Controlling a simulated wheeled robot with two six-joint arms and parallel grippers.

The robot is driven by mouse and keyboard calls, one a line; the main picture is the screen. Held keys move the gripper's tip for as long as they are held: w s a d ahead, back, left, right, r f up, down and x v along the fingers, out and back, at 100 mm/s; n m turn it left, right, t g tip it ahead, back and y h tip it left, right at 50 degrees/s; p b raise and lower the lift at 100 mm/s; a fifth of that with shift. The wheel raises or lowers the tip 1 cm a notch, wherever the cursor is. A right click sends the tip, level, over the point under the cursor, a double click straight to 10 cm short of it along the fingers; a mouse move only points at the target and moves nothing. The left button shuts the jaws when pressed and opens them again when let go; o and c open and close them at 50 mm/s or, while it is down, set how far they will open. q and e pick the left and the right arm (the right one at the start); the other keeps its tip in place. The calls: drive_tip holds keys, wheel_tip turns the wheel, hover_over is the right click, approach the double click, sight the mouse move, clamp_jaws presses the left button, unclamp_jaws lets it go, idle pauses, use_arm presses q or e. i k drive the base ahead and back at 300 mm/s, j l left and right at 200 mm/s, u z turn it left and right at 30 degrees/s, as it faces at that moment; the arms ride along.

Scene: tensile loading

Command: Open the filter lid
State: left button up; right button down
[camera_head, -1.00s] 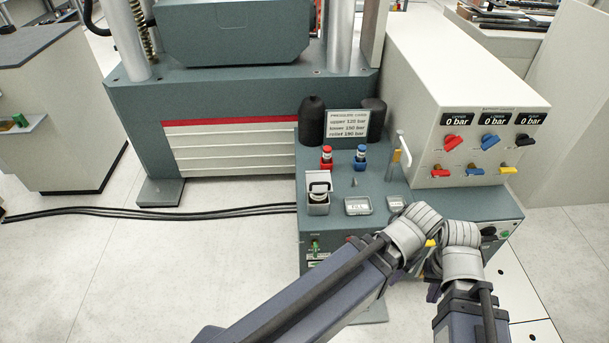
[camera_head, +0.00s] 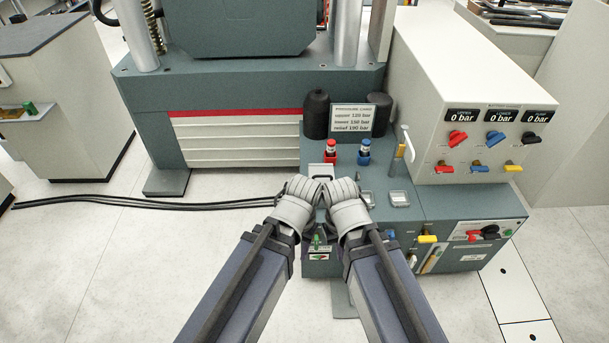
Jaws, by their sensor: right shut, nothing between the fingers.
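The small silver filter housing, at the left of the green-grey bench top, is mostly covered by my arms. Only a grey top edge (camera_head: 322,170) shows above them, so I cannot tell how its lid stands. My right gripper (camera_head: 338,190) is in front of it, where two grey ribbed arm ends meet side by side over the bench. The gripper is shut and empty, and its fingertips are hard to make out. I cannot tell whether anything touches the lid.
A red-capped bottle (camera_head: 330,151) and a blue-capped one (camera_head: 364,152) stand just behind. A white lever (camera_head: 406,142) stands to the right. A small lid (camera_head: 399,198) lies on the bench top. A beige valve panel (camera_head: 485,140) blocks the right.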

sight(322, 172)
drive_tip(key=i+j, duration=0.3)
drive_tip(key=i+j+u, duration=0.1)
drive_tip(key=i+j, duration=0.2)
drive_tip(key=i, duration=0.2)
